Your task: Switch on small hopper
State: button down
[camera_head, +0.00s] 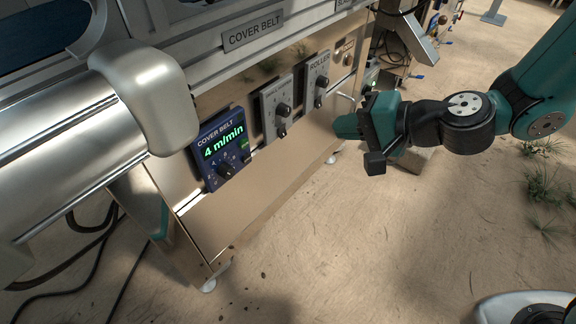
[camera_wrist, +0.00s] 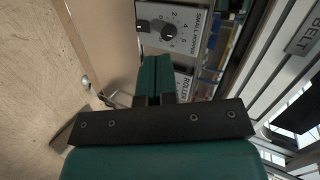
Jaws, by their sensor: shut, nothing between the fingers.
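The small hopper control box (camera_wrist: 181,17) is a pale grey panel at the top of the wrist view. It has a black round knob (camera_wrist: 168,32) with a numbered scale and a small dark switch (camera_wrist: 143,26) beside it. In the head view it appears to be the middle grey box (camera_head: 269,105), its label too small to read. My gripper (camera_head: 345,127) is shut and empty, out in front of the machine to the right of that box. Its teal fingers (camera_wrist: 154,62) point towards the box in the wrist view, apparently apart from it.
The blue cover belt box (camera_head: 212,139) reads 4 m/min, left of the grey box. The grey roller box (camera_head: 313,75) is to its right and also shows in the wrist view (camera_wrist: 183,80). A metal handle (camera_head: 346,102) sticks out near my gripper. The sandy floor in front is open.

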notch_tip(320, 180, down, 9)
jog(key=w+d+m+t+b, duration=0.1)
jog(key=w+m+t+b, duration=0.1)
jog(key=w+m+b, duration=0.15)
jog(key=b, duration=0.3)
send_near(283, 131)
jog(key=f+x, duration=0.1)
jog(key=x, duration=0.6)
jog(key=shift+f+h, duration=0.3)
jog(key=shift+f, duration=0.05)
jog(key=shift+w+n, duration=0.15)
jog(key=shift+n, duration=0.1)
